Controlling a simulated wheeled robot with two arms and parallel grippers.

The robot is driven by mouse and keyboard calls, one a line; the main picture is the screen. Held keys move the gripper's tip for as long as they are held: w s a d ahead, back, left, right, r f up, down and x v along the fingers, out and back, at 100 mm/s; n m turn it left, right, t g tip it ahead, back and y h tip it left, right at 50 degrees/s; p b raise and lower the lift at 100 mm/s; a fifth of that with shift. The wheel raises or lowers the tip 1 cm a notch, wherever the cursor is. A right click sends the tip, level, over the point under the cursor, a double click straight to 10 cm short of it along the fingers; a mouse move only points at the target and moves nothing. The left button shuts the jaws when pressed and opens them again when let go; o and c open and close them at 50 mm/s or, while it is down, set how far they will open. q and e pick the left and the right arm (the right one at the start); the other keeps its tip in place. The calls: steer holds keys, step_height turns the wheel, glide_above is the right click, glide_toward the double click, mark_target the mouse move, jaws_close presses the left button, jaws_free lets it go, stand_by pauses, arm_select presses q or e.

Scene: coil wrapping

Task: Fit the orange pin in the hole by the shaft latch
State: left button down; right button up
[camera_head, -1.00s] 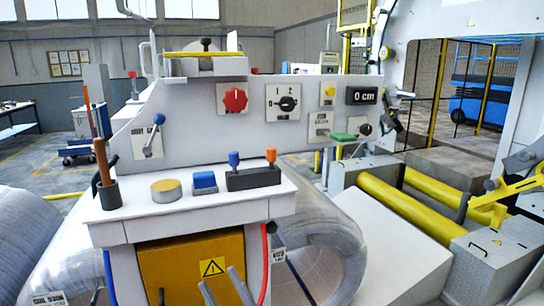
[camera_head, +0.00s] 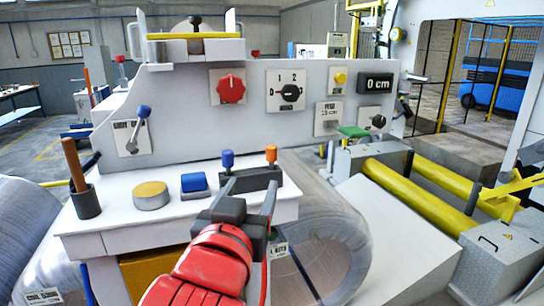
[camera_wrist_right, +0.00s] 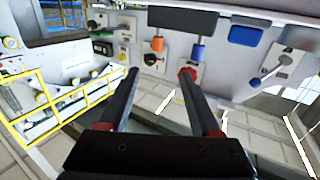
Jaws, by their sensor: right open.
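The orange pin (camera_head: 271,153) stands upright in the right end of a dark block (camera_head: 250,178) on the white shelf, with a blue pin (camera_head: 228,160) at the other end. In the right wrist view, which looks inverted, the orange pin (camera_wrist_right: 157,44) hangs from the dark block (camera_wrist_right: 182,20). My right gripper (camera_head: 248,192) is open and empty, its fingers spread in front of the block. In the wrist view the fingers (camera_wrist_right: 158,75) touch neither pin. A yellow part, possibly the shaft latch (camera_head: 512,187), is at the right; its hole cannot be made out. My left gripper is not visible.
On the shelf (camera_head: 110,222) stand a cup with a brown stick (camera_head: 86,203), a yellow-topped cylinder (camera_head: 151,195) and a blue button (camera_head: 194,183). The control panel (camera_head: 190,125) rises behind. Yellow rollers (camera_head: 420,198) lie to the right.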

mark_target(271, 151)
steer(key=w+p, duration=0.1)
steer(key=w, duration=0.3)
steer(key=w+d+p, duration=0.1)
steer(key=w+p, duration=0.1)
steer(key=w, duration=0.1)
steer(key=w+d+p, duration=0.1)
steer(key=w+p, duration=0.1)
steer(key=w, duration=0.2)
steer(key=shift+w+r, duration=0.15)
steer(key=shift+w, duration=0.15)
steer(key=w+p, duration=0.2)
steer(key=w+d+p, duration=0.1)
steer(key=w, duration=0.1)
steer(key=shift+p, duration=0.35)
steer(key=shift+w+d, duration=0.1)
steer(key=shift+w, duration=0.4)
jaws_close()
